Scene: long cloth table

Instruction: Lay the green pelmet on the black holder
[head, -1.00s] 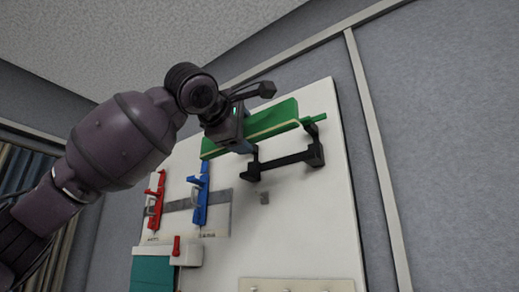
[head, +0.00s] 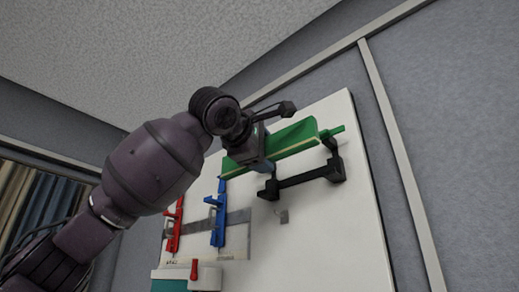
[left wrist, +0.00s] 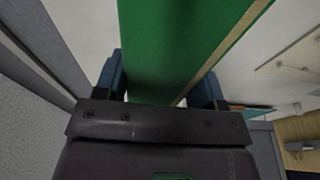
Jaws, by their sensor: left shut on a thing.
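The green pelmet (head: 297,135) is a long bar held in my left gripper (head: 262,160) in front of the white board. In the left wrist view the pelmet (left wrist: 185,45) runs between the two blue fingers (left wrist: 165,92). The black holder (head: 305,180) is a bracket with two upright arms on the white board. The pelmet is just above the holder, and its right end overlaps the top of the holder's right arm in the picture. I cannot tell whether they touch. My right gripper is out of view.
The white board (head: 340,235) stands against a grey wall. Below and left of the holder are a blue lever (head: 218,213) and a red lever (head: 175,225) on a grey strip. A small red handle (head: 194,269) is lower down.

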